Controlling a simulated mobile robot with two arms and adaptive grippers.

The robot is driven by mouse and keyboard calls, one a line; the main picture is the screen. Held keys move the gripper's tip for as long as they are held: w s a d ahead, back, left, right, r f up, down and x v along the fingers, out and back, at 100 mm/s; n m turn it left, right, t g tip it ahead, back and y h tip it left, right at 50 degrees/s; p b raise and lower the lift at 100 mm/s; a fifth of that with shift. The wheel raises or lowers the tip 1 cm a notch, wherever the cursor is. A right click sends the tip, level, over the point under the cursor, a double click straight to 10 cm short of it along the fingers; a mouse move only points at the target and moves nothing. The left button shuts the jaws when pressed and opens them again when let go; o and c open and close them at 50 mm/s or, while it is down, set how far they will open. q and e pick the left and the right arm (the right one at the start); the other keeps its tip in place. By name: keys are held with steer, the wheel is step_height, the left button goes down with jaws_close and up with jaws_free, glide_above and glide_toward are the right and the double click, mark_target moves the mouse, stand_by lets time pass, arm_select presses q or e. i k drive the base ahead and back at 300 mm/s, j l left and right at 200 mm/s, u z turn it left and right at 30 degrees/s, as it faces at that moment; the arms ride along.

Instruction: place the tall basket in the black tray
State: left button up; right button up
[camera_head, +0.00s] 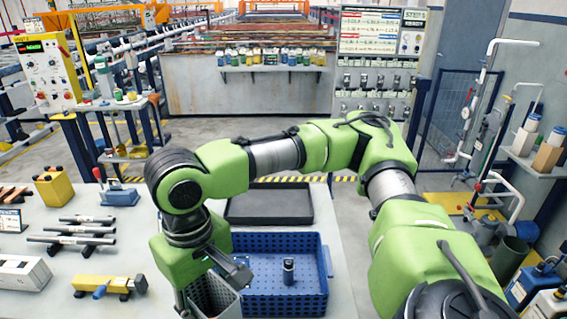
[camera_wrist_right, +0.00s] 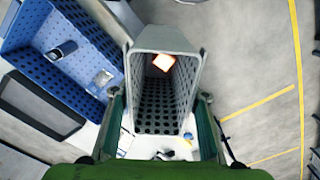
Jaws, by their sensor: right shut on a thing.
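The tall basket (camera_head: 222,302) is grey and perforated, at the bottom of the head view, left of the blue crate. My right gripper (camera_head: 210,284) is shut on it from above. In the right wrist view the tall basket (camera_wrist_right: 165,42) stands between the fingers of my right gripper (camera_wrist_right: 160,108), open end showing, with a small bright orange-white patch inside. Whether its base touches the table cannot be told. The black tray (camera_head: 268,204) lies flat and empty behind the blue crate; part of it shows at left in the right wrist view (camera_wrist_right: 52,110). My left gripper is out of view.
The blue perforated crate (camera_head: 322,262) holds a small dark cylinder (camera_head: 288,271) and stands between basket and tray. Metal bars (camera_head: 72,240), a yellow-handled tool (camera_head: 108,285) and a yellow block (camera_head: 53,188) lie on the table's left. The table ends just right of crate and tray.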

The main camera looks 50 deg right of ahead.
mark_target(269, 206)
steer(key=k+l+u, duration=0.1)
steer(key=k+l, duration=0.15)
steer(key=l, duration=0.2)
steer(key=k+l, duration=0.3)
steer(key=l, duration=0.15)
steer(key=k+l+u, duration=0.15)
steer(key=k+l, duration=0.15)
steer(key=l, duration=0.15)
steer(key=l+u, duration=0.3)
steer(key=l, duration=1.5)
steer(key=i+l, duration=0.65)
steer(key=u, duration=0.05)
